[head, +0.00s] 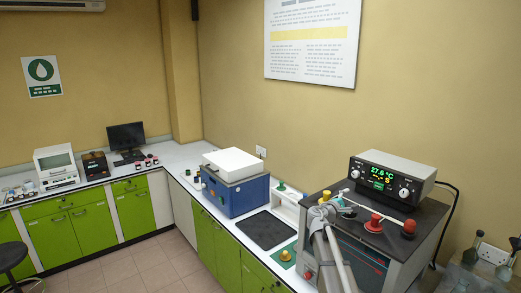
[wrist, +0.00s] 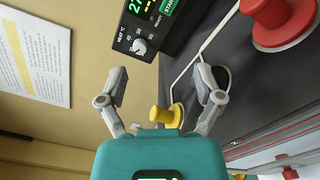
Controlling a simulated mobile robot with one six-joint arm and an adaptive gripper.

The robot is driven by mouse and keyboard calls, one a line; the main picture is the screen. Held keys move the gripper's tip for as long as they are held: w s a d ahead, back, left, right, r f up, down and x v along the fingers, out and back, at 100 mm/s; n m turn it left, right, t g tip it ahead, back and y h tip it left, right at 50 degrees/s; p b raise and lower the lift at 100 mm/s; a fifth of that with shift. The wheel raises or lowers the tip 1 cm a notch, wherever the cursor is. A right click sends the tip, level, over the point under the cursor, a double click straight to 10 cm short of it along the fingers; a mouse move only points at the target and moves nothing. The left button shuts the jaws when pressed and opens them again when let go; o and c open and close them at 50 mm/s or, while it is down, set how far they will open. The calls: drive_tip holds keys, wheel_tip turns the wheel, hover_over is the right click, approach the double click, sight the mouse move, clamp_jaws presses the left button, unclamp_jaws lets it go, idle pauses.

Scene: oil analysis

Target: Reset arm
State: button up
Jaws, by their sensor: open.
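My gripper (wrist: 163,88) is open in the wrist view, its two grey fingers spread apart with nothing held between them. A yellow knob (wrist: 166,120) on the dark top of the heating device shows beyond and between the fingers. In the head view my gripper (head: 338,203) is above the front left of that device (head: 432,212), at the end of my raised arm. The gap between the fingers is hard to make out there.
A control box (head: 392,178) reading about 27.6 °C stands at the back of the device. Red knobs (head: 374,223) and a pale cable are close to my gripper. A blue box with a white lid (head: 234,180) and a black mat (head: 265,230) are on the counter left.

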drive_tip(key=s+a+f+m+g+y, duration=0.2)
drive_tip(key=s+f+m+g+y, duration=0.1)
drive_tip(key=s+f+m, duration=0.4)
drive_tip(key=s+a+f+m+g+y, duration=0.25)
drive_tip(key=s+f+g, duration=0.2)
drive_tip(key=s, duration=0.55)
drive_tip(key=s+a+f+m+g+y, duration=0.2)
drive_tip(key=s+a+f+y, duration=0.2)
drive_tip(key=s+a, duration=0.3)
drive_tip(key=s+a+f+m+g+y, duration=0.1)
drive_tip(key=s+a+f+m+y, duration=0.15)
drive_tip(key=s+a+y, duration=0.5)
drive_tip(key=s+d+f+h+b, duration=0.1)
drive_tip(key=s+f+b, duration=0.1)
drive_tip(key=f+b, duration=0.8)
drive_tip(key=s+d+f+h+b, duration=0.1)
drive_tip(key=f+h+b, duration=0.1)
drive_tip(key=f+b, duration=0.8)
drive_tip(key=shift+s+f+g+b, duration=0.35)
drive_tip(key=shift+f+g, duration=0.1)
drive_tip(key=shift+f, duration=0.2)
